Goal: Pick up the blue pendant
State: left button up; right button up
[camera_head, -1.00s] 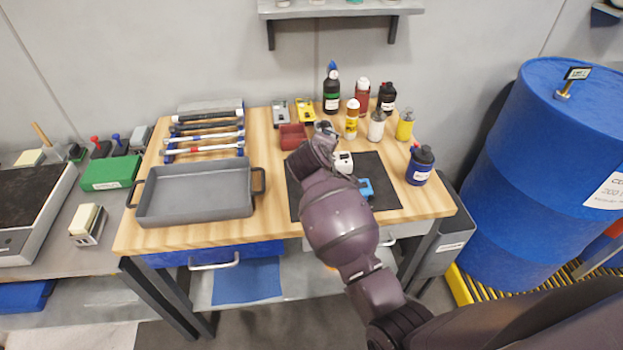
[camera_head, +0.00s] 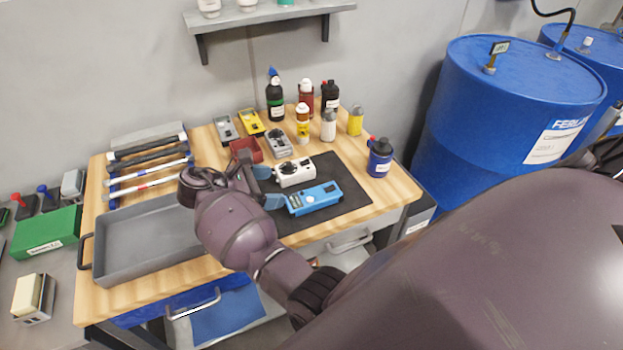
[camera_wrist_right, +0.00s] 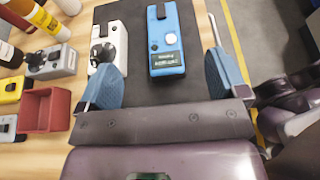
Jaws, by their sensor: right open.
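The blue pendant (camera_head: 315,198) lies flat on the dark mat (camera_head: 345,184) on the wooden workbench, in front of a white pendant (camera_head: 295,171). My right gripper (camera_head: 268,188) is open and empty just left of the two pendants. My left gripper is not in view.
A grey device (camera_head: 279,144) and a red bin (camera_head: 246,149) sit behind the gripper. Several bottles stand at the back, and a dark blue bottle (camera_head: 380,158) stands right of the mat. A grey tray (camera_head: 140,250) is at left. The mat's right part is clear.

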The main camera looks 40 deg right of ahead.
jog(key=b, duration=0.1)
send_near(297, 201)
jog(key=x, duration=0.3)
jog(key=shift+f, duration=0.25)
jog(key=shift+d, duration=0.5)
jog(key=shift+x, duration=3.1)
jog(key=shift+s, duration=0.1)
jog(key=c, duration=1.2)
